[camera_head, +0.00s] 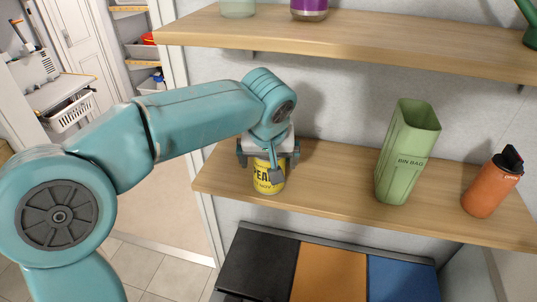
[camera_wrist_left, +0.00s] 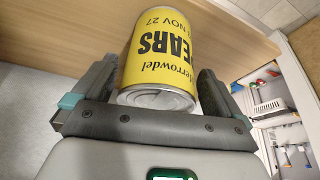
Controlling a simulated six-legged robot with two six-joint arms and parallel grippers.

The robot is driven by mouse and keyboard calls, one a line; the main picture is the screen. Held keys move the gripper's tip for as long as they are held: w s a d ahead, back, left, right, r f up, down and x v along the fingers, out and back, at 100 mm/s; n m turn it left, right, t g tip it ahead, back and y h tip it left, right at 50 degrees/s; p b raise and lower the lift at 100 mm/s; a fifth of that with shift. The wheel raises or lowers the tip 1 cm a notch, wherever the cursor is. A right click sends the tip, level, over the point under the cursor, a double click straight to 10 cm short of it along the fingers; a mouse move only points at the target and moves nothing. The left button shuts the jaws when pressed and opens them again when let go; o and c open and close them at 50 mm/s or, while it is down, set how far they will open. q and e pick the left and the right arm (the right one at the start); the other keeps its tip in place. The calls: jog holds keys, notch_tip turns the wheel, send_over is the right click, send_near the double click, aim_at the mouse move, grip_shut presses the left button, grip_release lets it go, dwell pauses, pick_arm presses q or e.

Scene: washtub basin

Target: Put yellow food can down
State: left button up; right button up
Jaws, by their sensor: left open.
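The yellow food can (camera_head: 266,182) has dark lettering and stands on the lower wooden shelf (camera_head: 330,196), near its left end. My left gripper (camera_head: 262,166) reaches down over the can and is open, with its fingers on either side. In the left wrist view the can (camera_wrist_left: 158,50) sits between the two spread fingers, and a gap shows beside the right finger. Whether the left finger touches it, I cannot tell. My right gripper is not in view.
A green bin bag holder (camera_head: 405,155) and an orange bottle (camera_head: 490,186) stand farther right on the same shelf. An upper shelf (camera_head: 350,40) with a purple-based container (camera_head: 310,9) runs above my arm. Black, orange and blue panels (camera_head: 330,272) lie below. Shelf between can and holder is clear.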

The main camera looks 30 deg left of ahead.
pick_arm(q)
jog(key=v, duration=1.2)
jog(key=shift+w, duration=0.15)
jog(key=shift+s+r, duration=0.1)
jog(key=shift+s, duration=0.1)
